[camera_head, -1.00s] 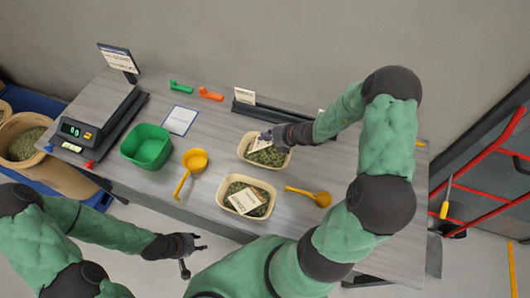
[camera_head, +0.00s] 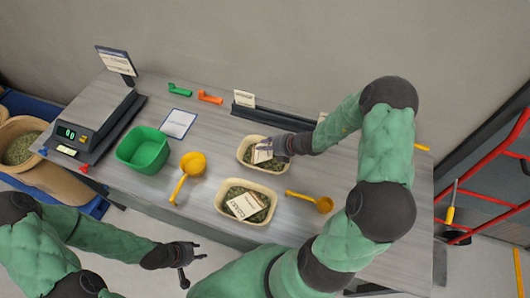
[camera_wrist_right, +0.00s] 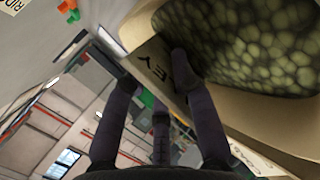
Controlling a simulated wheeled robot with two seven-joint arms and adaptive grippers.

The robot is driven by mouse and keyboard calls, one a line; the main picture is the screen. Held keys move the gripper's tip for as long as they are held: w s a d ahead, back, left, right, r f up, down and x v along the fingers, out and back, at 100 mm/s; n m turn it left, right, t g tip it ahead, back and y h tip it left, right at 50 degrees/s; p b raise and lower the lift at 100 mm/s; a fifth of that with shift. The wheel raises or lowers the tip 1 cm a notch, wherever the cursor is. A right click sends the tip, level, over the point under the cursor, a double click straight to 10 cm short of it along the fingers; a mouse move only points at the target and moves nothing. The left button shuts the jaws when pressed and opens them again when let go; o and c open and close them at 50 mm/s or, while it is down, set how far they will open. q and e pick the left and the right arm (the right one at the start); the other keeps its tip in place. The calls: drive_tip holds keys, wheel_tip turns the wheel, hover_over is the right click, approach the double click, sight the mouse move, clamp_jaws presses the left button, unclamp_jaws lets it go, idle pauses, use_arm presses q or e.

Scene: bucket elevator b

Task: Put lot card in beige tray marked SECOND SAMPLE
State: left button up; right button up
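A pale lot card (camera_head: 263,151) with dark print stands tilted at the rear beige tray (camera_head: 241,160), over its green contents. My right gripper (camera_head: 275,147) is at the card, with fingers on both sides of it. In the right wrist view the card (camera_wrist_right: 160,62) shows between the fingertips (camera_wrist_right: 153,70), close to the tray rim. Which tray is marked SECOND SAMPLE cannot be read. A front beige tray (camera_head: 219,201) also holds green contents, with another card (camera_head: 245,205) lying on them. My left gripper (camera_head: 190,262) is empty, fingers spread, below the table's front edge.
A green bin (camera_head: 143,150), a yellow scoop (camera_head: 193,164) and a scale (camera_head: 85,128) are left of the trays. Another yellow scoop (camera_head: 323,204) lies right of the front tray. A dark rail with a sign (camera_head: 244,98) stands behind the rear tray.

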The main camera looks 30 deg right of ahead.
drive_tip(key=p+v, duration=0.7)
drive_tip(key=v, duration=0.1)
idle(0.4)
wheel_tip(320, 180, up, 8)
drive_tip(key=s+d+p, duration=0.1)
drive_tip(key=s+p, duration=0.1)
drive_tip(key=p, duration=0.6)
drive_tip(key=shift+f, duration=0.1)
